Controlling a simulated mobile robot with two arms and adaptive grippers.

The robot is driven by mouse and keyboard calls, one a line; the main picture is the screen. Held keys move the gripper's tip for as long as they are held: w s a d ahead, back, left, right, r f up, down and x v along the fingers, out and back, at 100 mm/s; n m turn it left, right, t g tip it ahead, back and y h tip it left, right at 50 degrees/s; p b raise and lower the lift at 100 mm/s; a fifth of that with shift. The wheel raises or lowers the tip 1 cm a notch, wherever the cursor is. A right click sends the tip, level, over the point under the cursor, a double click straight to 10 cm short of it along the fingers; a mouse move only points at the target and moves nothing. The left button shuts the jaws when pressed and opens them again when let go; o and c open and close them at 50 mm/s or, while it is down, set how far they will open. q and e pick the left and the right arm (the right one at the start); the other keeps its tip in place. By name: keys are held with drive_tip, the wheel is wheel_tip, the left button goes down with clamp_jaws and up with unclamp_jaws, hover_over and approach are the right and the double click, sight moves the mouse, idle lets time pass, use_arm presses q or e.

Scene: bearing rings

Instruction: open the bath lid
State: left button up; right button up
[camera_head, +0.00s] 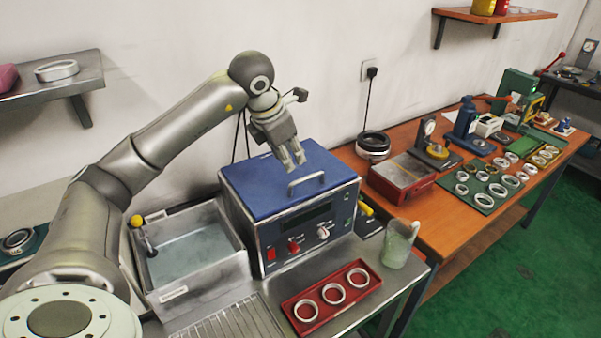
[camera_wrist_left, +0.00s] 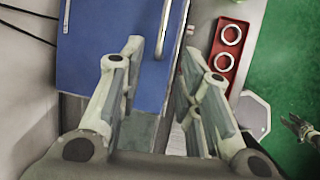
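The bath (camera_head: 300,225) is a box with a blue lid (camera_head: 262,187) lying closed on top, and a metal bar handle (camera_head: 306,184) stands on the lid near its front edge. My left gripper (camera_head: 293,163) hangs above the lid, close to the handle, with fingers pointing down. In the left wrist view the gripper (camera_wrist_left: 162,50) is open with nothing between its fingers. There the blue lid (camera_wrist_left: 100,50) lies beyond the fingers, and the pale handle (camera_wrist_left: 168,28) lies ahead of the gap. A gripper-like shape at the right edge of that view may be my right gripper (camera_wrist_left: 300,130).
An open sink (camera_head: 190,255) stands left of the bath. A red tray (camera_head: 318,318) with three rings and a beaker (camera_head: 398,245) stand in front and to the right. A wooden bench (camera_head: 440,235) with tools and rings extends right. The wall is close behind.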

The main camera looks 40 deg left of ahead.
sight(300, 180)
use_arm(q)
drive_tip(key=p+x, duration=0.2)
drive_tip(key=x, duration=0.7)
drive_tip(key=shift+w+d+f, duration=0.1)
drive_tip(key=shift+f, duration=0.3)
clamp_jaws()
